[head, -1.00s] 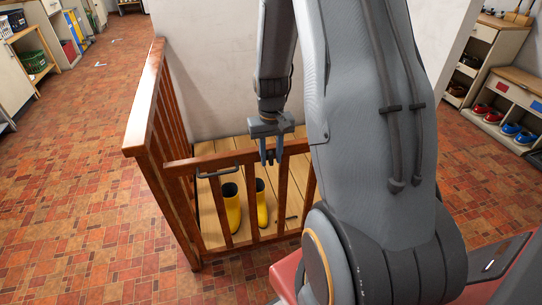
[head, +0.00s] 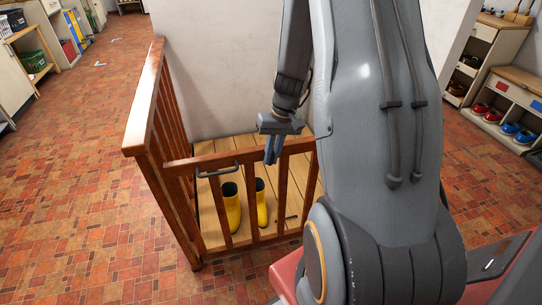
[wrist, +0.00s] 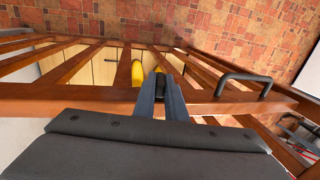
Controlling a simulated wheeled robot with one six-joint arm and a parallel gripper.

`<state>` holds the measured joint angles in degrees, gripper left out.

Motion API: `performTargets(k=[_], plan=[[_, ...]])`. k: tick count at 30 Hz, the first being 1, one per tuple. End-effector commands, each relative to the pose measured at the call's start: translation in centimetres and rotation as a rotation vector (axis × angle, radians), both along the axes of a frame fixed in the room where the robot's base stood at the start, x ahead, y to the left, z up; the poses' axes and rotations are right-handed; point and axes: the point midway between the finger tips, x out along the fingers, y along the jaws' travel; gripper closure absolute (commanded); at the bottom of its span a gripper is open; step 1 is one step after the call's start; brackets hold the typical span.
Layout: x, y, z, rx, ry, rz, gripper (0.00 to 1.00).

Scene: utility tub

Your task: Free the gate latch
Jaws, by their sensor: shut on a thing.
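The wooden gate (head: 235,158) has a reddish-brown top rail and upright bars. A dark bar handle (head: 217,172) is fixed near its left end; it also shows at the right in the wrist view (wrist: 243,77). I cannot make out which part is the latch. My gripper (head: 271,160) is at the top rail, to the right of the handle and apart from it, and tilted. Its fingers (wrist: 161,75) are close together and overlap the rail (wrist: 80,99) in the wrist view.
Two yellow boots (head: 232,210) stand on the wooden boards behind the gate. A taller side railing (head: 150,100) joins the gate's left end. A white wall (head: 210,75) rises behind. Open tiled floor (head: 85,170) lies left. Shoe shelves (head: 510,110) stand at right.

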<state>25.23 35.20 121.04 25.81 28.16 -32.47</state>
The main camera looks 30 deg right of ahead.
Motion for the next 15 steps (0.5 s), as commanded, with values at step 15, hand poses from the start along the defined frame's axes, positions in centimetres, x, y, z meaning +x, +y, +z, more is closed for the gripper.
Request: performTargets(k=[15], plan=[[0.11,-0.73,-0.41,0.371,-0.112,-0.005,1.0]])
